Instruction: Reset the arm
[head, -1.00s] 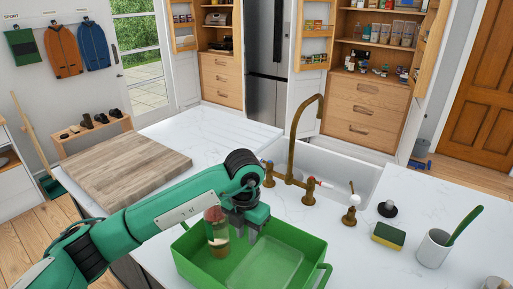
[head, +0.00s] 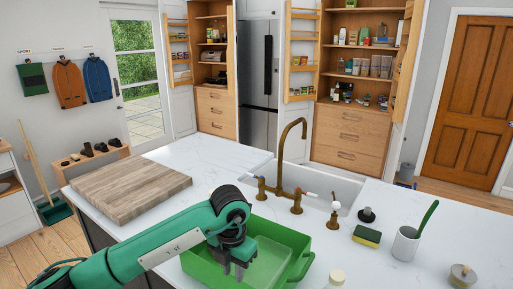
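My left gripper (head: 234,270) points down over the left part of the green bin (head: 290,238). Its two fingers look apart, with nothing visible between them. A pale green translucent box (head: 268,262) lies in the bin, to the right of the fingers. The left arm covers the bin's left and back-left parts, so what lies behind it is hidden. My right gripper is not in view.
The bin stands on a white marble counter (head: 345,245) before the sink (head: 330,185) and brass tap (head: 281,160). A wooden board (head: 130,192) lies left. A sponge (head: 367,236), a cup (head: 405,244) and a pale bottle top (head: 335,278) are right.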

